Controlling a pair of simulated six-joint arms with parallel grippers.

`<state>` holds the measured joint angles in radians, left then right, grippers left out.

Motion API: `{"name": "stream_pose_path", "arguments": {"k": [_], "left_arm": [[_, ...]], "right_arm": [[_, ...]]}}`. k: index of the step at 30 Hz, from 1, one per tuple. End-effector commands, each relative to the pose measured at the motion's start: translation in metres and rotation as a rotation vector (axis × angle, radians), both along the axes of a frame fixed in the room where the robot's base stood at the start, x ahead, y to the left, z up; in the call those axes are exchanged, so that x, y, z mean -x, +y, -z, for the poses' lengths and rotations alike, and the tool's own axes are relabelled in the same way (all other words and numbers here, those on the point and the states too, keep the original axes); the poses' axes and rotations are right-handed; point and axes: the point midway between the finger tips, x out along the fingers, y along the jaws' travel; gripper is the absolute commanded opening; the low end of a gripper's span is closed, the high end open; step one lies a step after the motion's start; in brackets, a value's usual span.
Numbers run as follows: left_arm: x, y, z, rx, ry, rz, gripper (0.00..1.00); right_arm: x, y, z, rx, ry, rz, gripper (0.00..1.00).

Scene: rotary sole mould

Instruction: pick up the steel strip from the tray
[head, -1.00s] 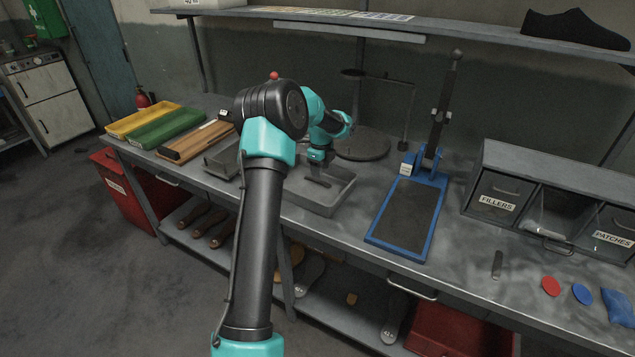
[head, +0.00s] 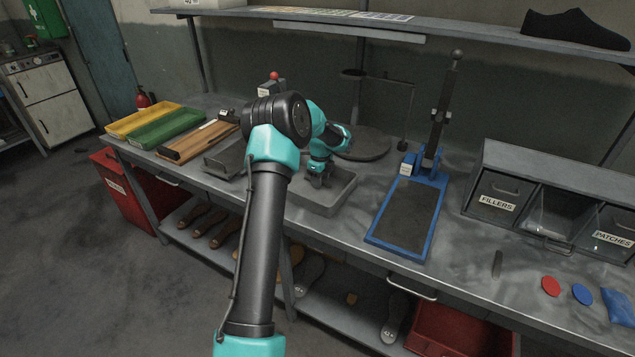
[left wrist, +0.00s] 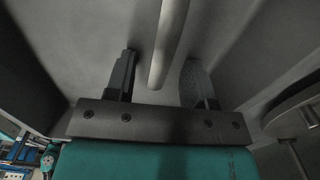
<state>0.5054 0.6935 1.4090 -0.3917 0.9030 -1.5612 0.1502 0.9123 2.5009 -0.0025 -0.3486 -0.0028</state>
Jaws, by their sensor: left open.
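The grey tray (head: 338,203) stands on the bench in the head view. My left gripper (head: 318,182) points down into it. In the left wrist view, the two fingers of the left gripper (left wrist: 160,72) are apart. The steel strip (left wrist: 169,40), a narrow grey bar with a rounded near end, shows in the gap between them, with clear space on both sides. In the head view the gripper hides the strip. My right gripper is not in view.
A blue-framed press (head: 405,215) with an upright lever stands right of the tray. A round grey turntable (head: 365,145) is behind it. Yellow (head: 143,120) and green (head: 167,129) trays lie to the left. Red (head: 551,286) and blue (head: 582,293) ovals lie on the right.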

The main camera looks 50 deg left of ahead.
Motion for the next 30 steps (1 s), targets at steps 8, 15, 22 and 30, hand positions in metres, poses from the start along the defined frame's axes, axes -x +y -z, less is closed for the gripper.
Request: {"name": "stream_pose_path", "arguments": {"k": [8,15,22,30], "left_arm": [[-0.0001,0.0,-0.0003,0.0,0.0,0.0,0.36],[-0.0001,0.0,-0.0004,0.0,0.0,0.0,0.13],[-0.0001,0.0,-0.0004,0.0,0.0,0.0,0.0],[-0.0004,0.0001,-0.0046,-0.001,-0.002,0.0,0.0]], "right_arm": [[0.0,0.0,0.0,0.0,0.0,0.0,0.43],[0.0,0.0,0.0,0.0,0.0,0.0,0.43],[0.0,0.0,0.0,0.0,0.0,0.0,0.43],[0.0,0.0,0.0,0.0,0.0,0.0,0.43]]}}
